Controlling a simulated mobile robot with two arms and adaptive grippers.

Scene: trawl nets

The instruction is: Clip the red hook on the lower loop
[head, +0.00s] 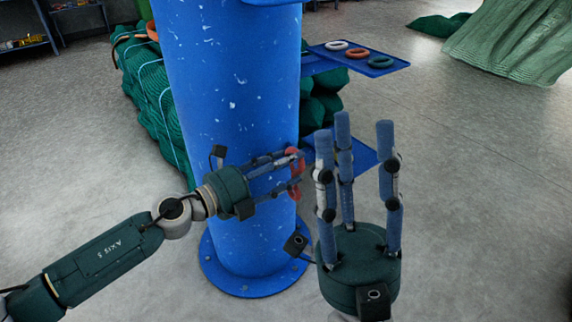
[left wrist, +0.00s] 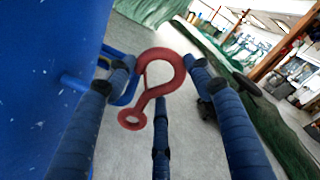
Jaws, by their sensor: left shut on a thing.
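The red hook (head: 296,166) is between the fingers of my left gripper (head: 298,171), at the right side of the blue column. The left gripper is shut on it. In the left wrist view the red hook (left wrist: 177,58) shows its curved end up and its small eye low at the left. A blue loop (left wrist: 118,98) on the column is left of the hook, partly behind a finger and the hook. I cannot tell whether they touch. In the head view the loop is hidden. My right gripper (head: 352,125) is open and empty, its fingers pointing up.
The blue column (head: 232,100) stands on a bolted round base (head: 255,285). Behind it are green net bundles (head: 155,100) and a blue tray (head: 395,66) with white, orange and green rings. Open grey floor lies to the right.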

